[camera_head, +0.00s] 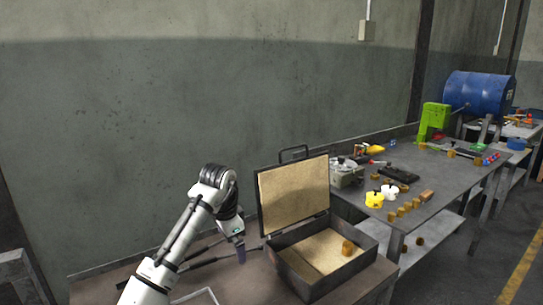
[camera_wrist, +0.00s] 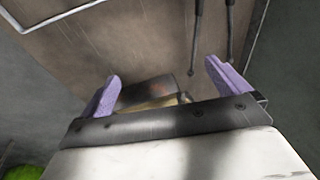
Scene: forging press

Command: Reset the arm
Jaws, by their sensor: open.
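My arm reaches up from the bottom of the head view and bends downward at its end. My gripper (camera_head: 240,252) hangs over the brown table, left of the open case (camera_head: 309,287). Its purple fingers also show in the wrist view (camera_wrist: 166,82), spread apart with nothing clearly held between them. A dark block-like thing with a tan edge (camera_wrist: 145,92) shows behind the gap between the fingers; I cannot tell what it is.
The case's lid stands up, and a small brown piece (camera_head: 348,247) lies inside. Dark rods (camera_wrist: 197,35) lie on the brown table. A grey workbench (camera_head: 445,170) with several small parts stands to the right. A wall (camera_head: 130,130) rises behind.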

